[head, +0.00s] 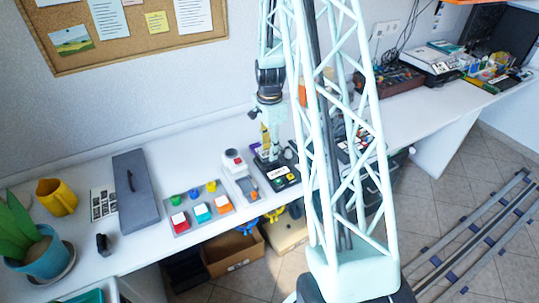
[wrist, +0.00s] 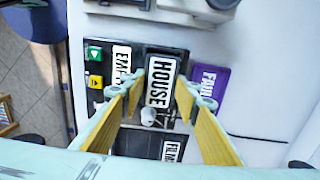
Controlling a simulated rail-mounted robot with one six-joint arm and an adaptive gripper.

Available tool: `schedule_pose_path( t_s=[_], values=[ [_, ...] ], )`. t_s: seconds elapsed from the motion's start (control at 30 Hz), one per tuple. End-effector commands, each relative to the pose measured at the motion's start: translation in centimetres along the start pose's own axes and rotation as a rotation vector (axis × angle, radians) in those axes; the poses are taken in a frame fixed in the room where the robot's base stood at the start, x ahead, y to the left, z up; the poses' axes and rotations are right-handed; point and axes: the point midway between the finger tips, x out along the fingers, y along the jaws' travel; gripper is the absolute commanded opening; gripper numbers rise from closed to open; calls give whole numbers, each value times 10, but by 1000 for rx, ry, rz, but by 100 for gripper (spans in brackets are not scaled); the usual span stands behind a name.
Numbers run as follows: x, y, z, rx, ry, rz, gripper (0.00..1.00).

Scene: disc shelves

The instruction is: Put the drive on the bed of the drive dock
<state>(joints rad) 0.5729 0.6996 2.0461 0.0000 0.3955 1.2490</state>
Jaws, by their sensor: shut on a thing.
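My gripper (wrist: 160,92) is shut on a black drive labelled HOUSE (wrist: 160,80), its yellow-padded fingers on either side of it. The black drive dock, with a green and a yellow button (wrist: 95,68) and a partly covered white label, lies just left of the drive in the wrist view. The held drive overlaps the dock there; I cannot tell whether it touches the bed. In the head view the dock (head: 281,176) is on the white bench, with my gripper (head: 270,150) low above its back part. The drive is hard to make out there.
A purple drive (wrist: 208,85) lies close right of the held drive, and a black item labelled FILM (wrist: 172,149) lies below it. In the head view, a white device (head: 240,181), a coloured-block panel (head: 201,210) and a grey case (head: 142,190) stand left of the dock.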

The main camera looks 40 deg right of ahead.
Motion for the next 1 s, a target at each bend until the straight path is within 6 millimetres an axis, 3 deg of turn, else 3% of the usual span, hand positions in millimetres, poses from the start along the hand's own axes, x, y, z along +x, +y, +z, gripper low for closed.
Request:
schedule_pose_path(
  t_s=[0.2,0.73,0.77,0.8,0.9,1.0],
  values=[
    [20,0,0,0,0,1,17],
    [25,0,0,0,0,0,17],
    [25,0,0,0,0,0,31],
    [25,0,0,0,0,0,34],
    [24,0,0,0,0,0,43],
    [24,0,0,0,0,0,43]
  ],
)
